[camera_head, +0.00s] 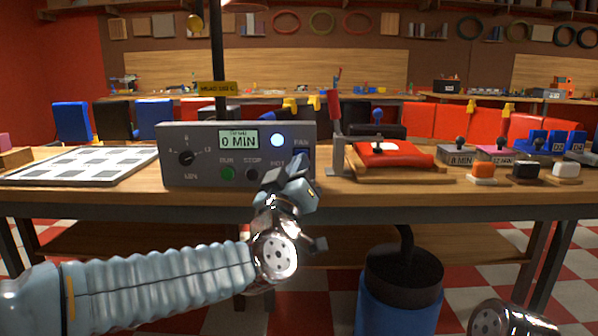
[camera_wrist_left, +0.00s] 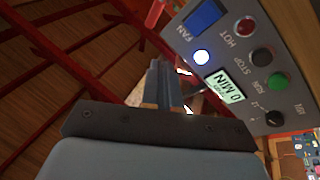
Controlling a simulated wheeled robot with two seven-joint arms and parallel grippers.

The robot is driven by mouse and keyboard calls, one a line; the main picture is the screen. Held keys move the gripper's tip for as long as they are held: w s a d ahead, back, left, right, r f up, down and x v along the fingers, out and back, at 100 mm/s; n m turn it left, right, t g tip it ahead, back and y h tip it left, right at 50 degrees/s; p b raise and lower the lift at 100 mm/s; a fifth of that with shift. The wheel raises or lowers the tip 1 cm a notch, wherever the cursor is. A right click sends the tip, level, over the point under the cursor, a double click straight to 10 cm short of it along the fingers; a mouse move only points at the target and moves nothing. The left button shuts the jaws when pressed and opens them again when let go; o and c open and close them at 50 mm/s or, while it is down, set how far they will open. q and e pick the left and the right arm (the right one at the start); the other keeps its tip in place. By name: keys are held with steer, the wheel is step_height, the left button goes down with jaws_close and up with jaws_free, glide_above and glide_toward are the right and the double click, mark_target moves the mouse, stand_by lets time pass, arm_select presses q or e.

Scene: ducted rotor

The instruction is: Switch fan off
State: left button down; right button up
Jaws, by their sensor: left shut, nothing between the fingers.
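The grey control box (camera_head: 180,137) stands on the wooden bench, its display reading 0 MIN. Its blue FAN switch (camera_head: 301,156) is at the right of the panel, partly hidden by my left gripper in the head view. In the left wrist view the blue switch (camera_wrist_left: 201,17) shows under the box's upper edge, near a lit bluish-white lamp (camera_wrist_left: 201,57). I cannot tell which way the switch is tipped. My left gripper (camera_head: 292,170) is shut and empty, in front of the panel's lower right. In the wrist view its fingers (camera_wrist_left: 163,75) point beside the panel; contact is unclear.
The panel also has a dial (camera_head: 186,158), a green RUN button (camera_head: 227,173) and a dark STOP button (camera_head: 252,174). A press with a red pad (camera_head: 395,153) stands close to its right. A blue bin (camera_head: 398,300) stands below.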

stand_by(0.4)
arm_select(q)
steer(key=w+f+b, duration=0.1)
steer(key=w+f, duration=0.2)
steer(key=w, duration=0.5)
steer(key=shift+f, duration=0.3)
stand_by(1.8)
steer(key=shift+w+f+b, duration=0.1)
steer(key=shift+w+b, duration=0.2)
steer(key=shift+b, duration=0.1)
steer(key=shift+w+f, duration=0.2)
steer(key=shift+w, duration=0.25)
stand_by(0.6)
steer(key=shift+s, duration=0.1)
